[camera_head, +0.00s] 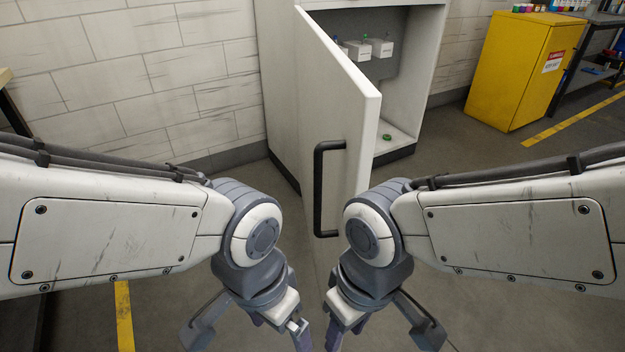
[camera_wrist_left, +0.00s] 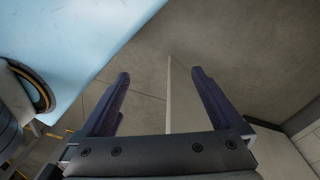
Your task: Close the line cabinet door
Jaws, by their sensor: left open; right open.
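The line cabinet (camera_head: 425,70) is white and stands at the back centre in the head view. Its white door (camera_head: 335,110) stands open, swung out toward me, and a black bar handle (camera_head: 319,190) is on its near edge. My left gripper (camera_head: 250,328) is open at the bottom, left of the handle and lower in the picture. In the left wrist view the gap between its fingers (camera_wrist_left: 160,75) holds no gripped thing. A pale narrow panel shows beyond them; I cannot tell what it is. My right gripper (camera_head: 385,330) is open and empty, below and right of the handle.
Inside the cabinet are small white boxes (camera_head: 381,47) with coloured tops and a green round item (camera_head: 387,136) on its floor. A yellow cabinet (camera_head: 510,70) stands at the right. A brick wall (camera_head: 140,80) is behind.

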